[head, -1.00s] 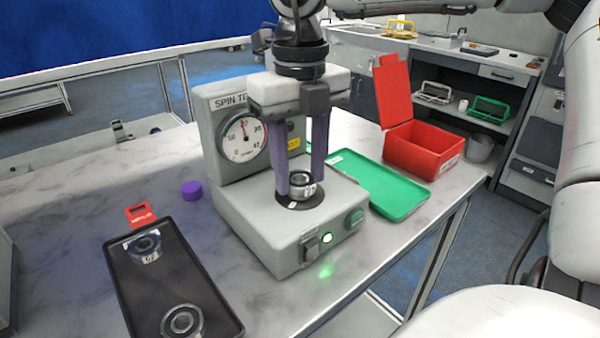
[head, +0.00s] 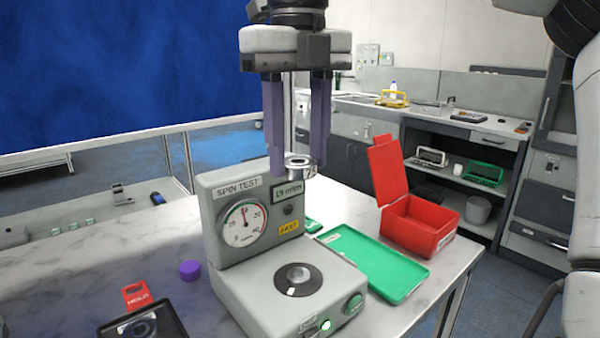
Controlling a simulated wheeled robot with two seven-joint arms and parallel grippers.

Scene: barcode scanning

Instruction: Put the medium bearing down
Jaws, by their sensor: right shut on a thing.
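The medium bearing (head: 301,166), a silver ring, is held between the purple fingertips of my right gripper (head: 297,164). The gripper is shut on it and points down, above and behind the spindle of the spin tester (head: 255,285). The tester's dark round plate (head: 298,280) with its metal hub is empty. The tester has a dial, a small display and a yellow label reading FAST. My left gripper is not in view.
A green tray (head: 385,272) lies empty right of the tester, with an open red bin (head: 420,227) behind it. A purple cap (head: 190,270) lies on the marble table (head: 60,290).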

